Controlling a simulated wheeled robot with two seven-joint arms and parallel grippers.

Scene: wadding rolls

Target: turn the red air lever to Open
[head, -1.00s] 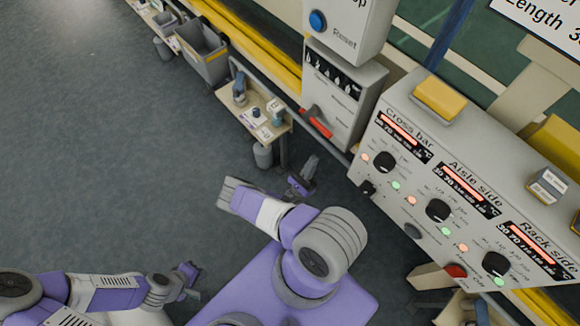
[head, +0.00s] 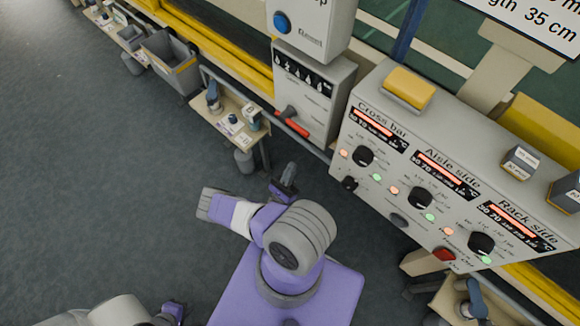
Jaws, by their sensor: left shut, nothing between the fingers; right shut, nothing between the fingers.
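The red air lever (head: 293,124) is on the lower front of a grey box in the upper middle of the head view. Its red bar slants down to the right from a dark round hub. The lettering on the box is too small to read. My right gripper (head: 287,178) is shut and empty, below the lever and apart from it, in front of the box. My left gripper (head: 174,312) is shut and empty at the bottom edge of the view, far from the lever and partly cut off.
A control panel (head: 398,206) with several black knobs and lit displays stands right of the lever box. A small side table (head: 205,113) with bottles and a grey bin (head: 170,60) stand to the left. A yellow rail runs behind. The floor at left is clear.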

